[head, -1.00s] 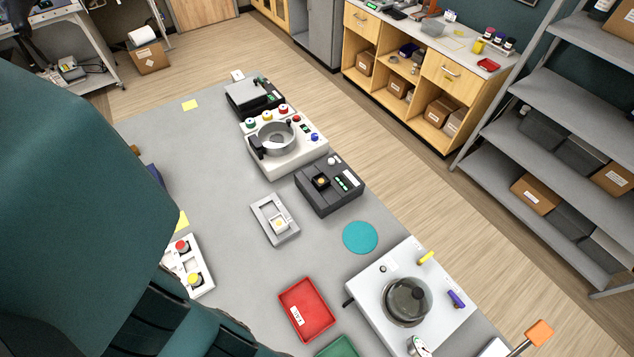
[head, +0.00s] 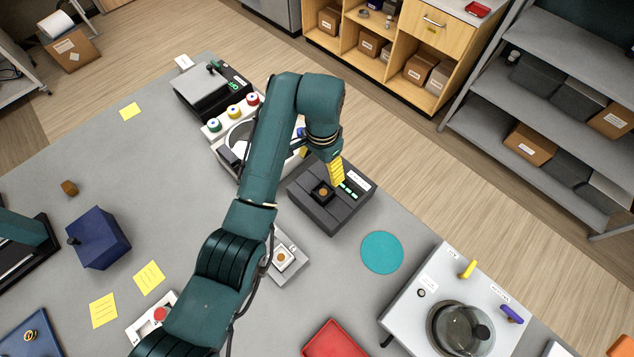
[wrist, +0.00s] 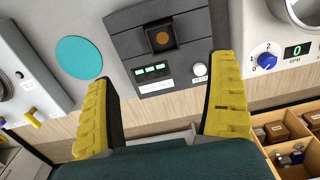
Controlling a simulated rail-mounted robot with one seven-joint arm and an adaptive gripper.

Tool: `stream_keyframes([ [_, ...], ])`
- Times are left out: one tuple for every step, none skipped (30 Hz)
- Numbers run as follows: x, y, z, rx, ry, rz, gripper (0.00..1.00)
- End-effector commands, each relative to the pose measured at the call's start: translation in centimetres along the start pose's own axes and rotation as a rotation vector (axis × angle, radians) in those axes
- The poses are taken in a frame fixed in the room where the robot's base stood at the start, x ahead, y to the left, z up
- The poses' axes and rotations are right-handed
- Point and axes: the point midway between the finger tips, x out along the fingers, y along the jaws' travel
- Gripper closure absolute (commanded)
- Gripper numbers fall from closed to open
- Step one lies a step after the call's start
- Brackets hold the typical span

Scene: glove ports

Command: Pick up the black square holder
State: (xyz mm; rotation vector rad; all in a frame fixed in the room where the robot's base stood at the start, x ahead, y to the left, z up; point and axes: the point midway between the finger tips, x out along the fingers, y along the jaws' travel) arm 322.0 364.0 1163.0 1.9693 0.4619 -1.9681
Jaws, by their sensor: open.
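The black square holder (head: 321,191), with a round orange-brown piece in its middle, sits on top of a dark grey device (head: 318,216) with green indicators. In the wrist view the holder (wrist: 163,38) is at the top centre, beyond my fingertips. My gripper (head: 336,172) is just to the right of the holder in the head view, above the device's indicator side. In the wrist view my yellow-fingered gripper (wrist: 165,85) is open and empty, its fingers apart on either side of the device's front edge. My gripper does not touch the holder.
A teal disc (head: 382,252) lies beside the device. A white machine with a clear round lid (head: 466,322) stands at lower right. A machine with coloured knobs (head: 235,112) is behind my arm. A grey fixture (head: 290,262) is partly hidden by my arm.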

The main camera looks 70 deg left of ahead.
Motion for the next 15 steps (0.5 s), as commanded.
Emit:
stream_keyframes([
  [0.8, -0.8, 0.5, -0.02, -0.004, 0.003, 0.11],
  [1.1, -1.1, 0.6, -0.027, -0.004, 0.003, 0.11],
  [1.7, -1.2, 0.6, -0.029, -0.005, 0.003, 0.11],
  [2.2, -1.2, 0.6, -0.029, -0.004, 0.002, 0.11],
  [2.9, -1.2, 0.6, -0.029, -0.005, 0.003, 0.11],
  [4.0, -1.2, 0.6, -0.028, -0.004, 0.002, 0.11],
  [4.5, -1.2, 0.6, -0.028, -0.005, 0.002, 0.11],
  [4.9, -1.1, 0.6, -0.028, -0.006, 0.003, 0.11],
  [5.8, -1.1, 0.6, -0.028, -0.006, 0.003, 0.11],
  [6.5, -1.1, 0.6, -0.028, -0.007, 0.004, 0.11],
  [7.1, -1.1, 0.6, -0.028, -0.006, 0.003, 0.11],
  [8.1, -1.1, 0.6, -0.027, -0.007, 0.004, 0.11],
  [8.7, -1.1, 0.6, -0.027, -0.006, 0.003, 0.11],
  [9.4, -1.1, 0.6, -0.027, -0.006, 0.003, 0.11],
  [10.1, -1.1, 0.5, -0.027, -0.005, 0.003, 0.11],
])
